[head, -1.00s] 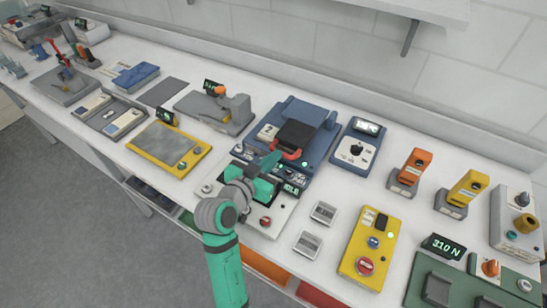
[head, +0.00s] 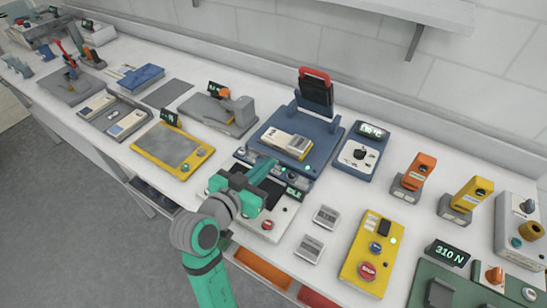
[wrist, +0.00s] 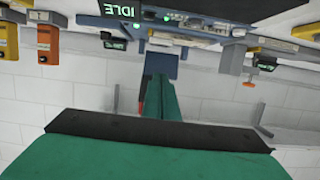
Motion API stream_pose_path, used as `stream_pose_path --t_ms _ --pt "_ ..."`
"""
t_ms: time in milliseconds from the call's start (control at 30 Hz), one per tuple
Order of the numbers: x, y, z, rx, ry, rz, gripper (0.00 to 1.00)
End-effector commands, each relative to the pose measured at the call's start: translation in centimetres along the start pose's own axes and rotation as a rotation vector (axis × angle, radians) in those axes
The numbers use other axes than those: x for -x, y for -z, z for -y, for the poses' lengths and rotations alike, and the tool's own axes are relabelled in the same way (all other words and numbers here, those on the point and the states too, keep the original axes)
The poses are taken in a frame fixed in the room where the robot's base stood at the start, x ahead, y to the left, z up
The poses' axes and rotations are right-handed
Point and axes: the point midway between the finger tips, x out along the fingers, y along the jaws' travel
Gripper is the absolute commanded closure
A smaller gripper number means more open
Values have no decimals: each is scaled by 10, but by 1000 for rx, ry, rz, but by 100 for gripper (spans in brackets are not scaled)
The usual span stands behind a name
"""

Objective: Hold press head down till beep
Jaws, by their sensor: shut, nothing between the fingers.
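The press head (head: 316,97), a black block with a red handle bar (head: 314,74), stands raised upright at the back of the blue press base (head: 327,148). My gripper (head: 268,164) is shut and empty in front of the press, low and apart from the raised head. In the wrist view my shut teal fingers (wrist: 162,95) point away from the camera. The press display (head: 293,193) reads IDLE, and it also shows in the wrist view (wrist: 125,9). A pale, yellow-edged block (head: 284,143) lies in the open press bed.
A blue box with a display (head: 361,145) stands right of the press. Two small grey blocks (head: 326,217) (head: 310,248) lie in front. A yellow panel with a red button (head: 367,271) is at the right front. A grey and orange device (head: 220,112) stands left.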

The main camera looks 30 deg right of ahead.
Motion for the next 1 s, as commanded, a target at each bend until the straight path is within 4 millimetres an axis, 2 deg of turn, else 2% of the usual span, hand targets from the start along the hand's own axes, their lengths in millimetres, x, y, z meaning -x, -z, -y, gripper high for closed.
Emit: stream_pose_path --t_ms 100,333,1000 --pt "21 -4 1 2 4 -1 100" --pt "44 -9 2 0 5 -1 100" --pt "47 -9 1 -1 2 -1 100"
